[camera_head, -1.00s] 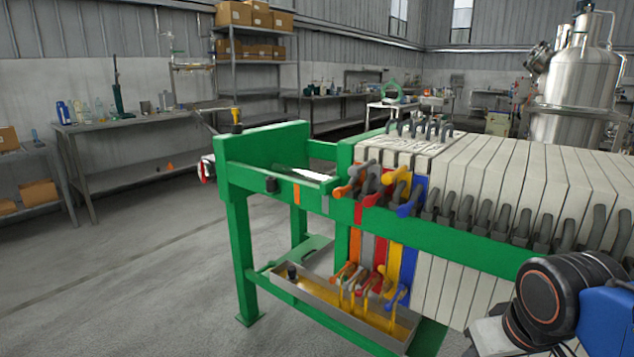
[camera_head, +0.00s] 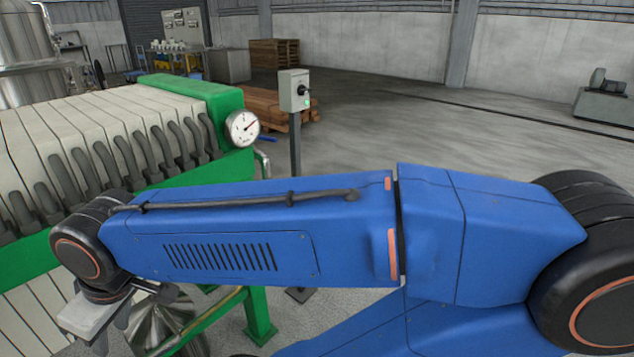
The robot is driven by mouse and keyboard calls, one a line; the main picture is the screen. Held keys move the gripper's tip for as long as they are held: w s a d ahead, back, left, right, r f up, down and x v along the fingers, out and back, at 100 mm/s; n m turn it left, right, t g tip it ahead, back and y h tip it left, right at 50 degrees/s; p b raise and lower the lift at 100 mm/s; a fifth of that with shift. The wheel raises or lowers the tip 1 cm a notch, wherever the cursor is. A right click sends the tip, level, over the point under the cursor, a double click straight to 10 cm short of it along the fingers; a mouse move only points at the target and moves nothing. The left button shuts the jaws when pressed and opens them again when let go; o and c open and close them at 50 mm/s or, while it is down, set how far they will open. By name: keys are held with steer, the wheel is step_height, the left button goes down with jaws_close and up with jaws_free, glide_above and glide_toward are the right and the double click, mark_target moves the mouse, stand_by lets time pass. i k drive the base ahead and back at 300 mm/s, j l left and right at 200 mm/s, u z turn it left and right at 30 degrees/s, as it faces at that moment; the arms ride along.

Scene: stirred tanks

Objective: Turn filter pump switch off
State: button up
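A grey switch box (camera_head: 294,91) stands on a dark post behind the green end of the filter press, at upper centre. Which way the knob points is too small to tell. My gripper (camera_head: 98,338) is at the lower left, beside the filter press and well away from the switch box.
The filter press with pale plates (camera_head: 95,125) and green frame fills the left. A round pressure gauge (camera_head: 242,128) is on its end. Stacked timber (camera_head: 255,105) lies behind the switch post. Open grey floor (camera_head: 430,125) lies to the right. My blue arm spans the foreground.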

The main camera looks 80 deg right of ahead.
mark_target(302, 90)
steer(key=z, duration=2.25)
